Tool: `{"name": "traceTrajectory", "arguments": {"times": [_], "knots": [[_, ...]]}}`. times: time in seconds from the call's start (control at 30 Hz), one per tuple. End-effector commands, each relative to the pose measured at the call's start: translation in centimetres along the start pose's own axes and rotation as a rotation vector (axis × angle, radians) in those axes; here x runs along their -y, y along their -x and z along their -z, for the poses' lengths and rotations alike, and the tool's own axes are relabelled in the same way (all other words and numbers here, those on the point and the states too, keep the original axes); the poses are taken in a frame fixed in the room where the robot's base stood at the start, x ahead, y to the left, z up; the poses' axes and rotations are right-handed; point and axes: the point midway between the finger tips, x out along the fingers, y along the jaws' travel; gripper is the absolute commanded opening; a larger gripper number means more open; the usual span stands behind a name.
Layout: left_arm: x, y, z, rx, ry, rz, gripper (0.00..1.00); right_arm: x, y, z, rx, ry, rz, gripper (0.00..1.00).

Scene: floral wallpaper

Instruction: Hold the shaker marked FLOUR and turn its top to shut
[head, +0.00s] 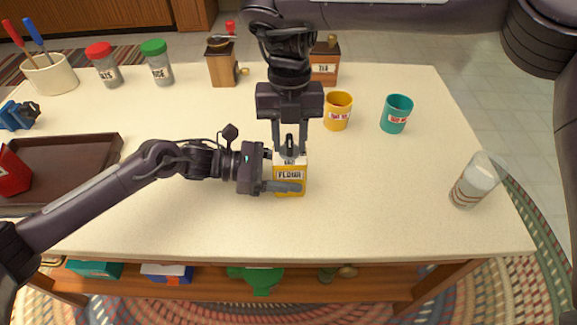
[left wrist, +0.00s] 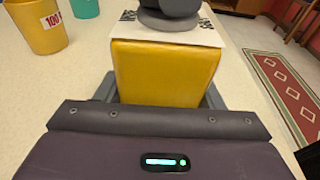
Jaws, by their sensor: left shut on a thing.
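The yellow shaker (head: 291,186) marked FLOUR stands upright on the table, with a white top (head: 290,159) and a dark knob (head: 290,144) on it. My left gripper (head: 278,172) comes from the left and is shut on the shaker's body. The left wrist view shows the yellow body (left wrist: 165,72) between the fingers, with the white top (left wrist: 168,30) and dark round knob (left wrist: 168,12) above. My right gripper (head: 290,146) points down from the far side. Its fingers are apart, one on each side of the knob, with gaps showing.
A yellow mug (head: 337,111) and a teal mug (head: 396,114) stand to the right. A brown tray (head: 70,165) lies left, under my left arm's side. The table right of the shaker is clear.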

Motion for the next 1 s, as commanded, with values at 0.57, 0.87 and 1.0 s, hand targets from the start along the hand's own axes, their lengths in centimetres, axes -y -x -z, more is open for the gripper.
{"name": "traceTrajectory", "arguments": {"times": [0.57,0.87,1.0], "knots": [[0.0,0.0,0.0,0.0,0.0,0.0,0.4,0.0,1.8,0.3,0.002,0.005,0.001,0.38],[0.0,0.0,0.0,0.0,0.0,0.0,0.4,0.0,4.2,0.6,0.001,0.005,0.001,0.38],[0.0,0.0,0.0,0.0,0.0,0.001,0.4,0.0,5.3,0.8,0.001,0.005,0.001,0.38]]}}
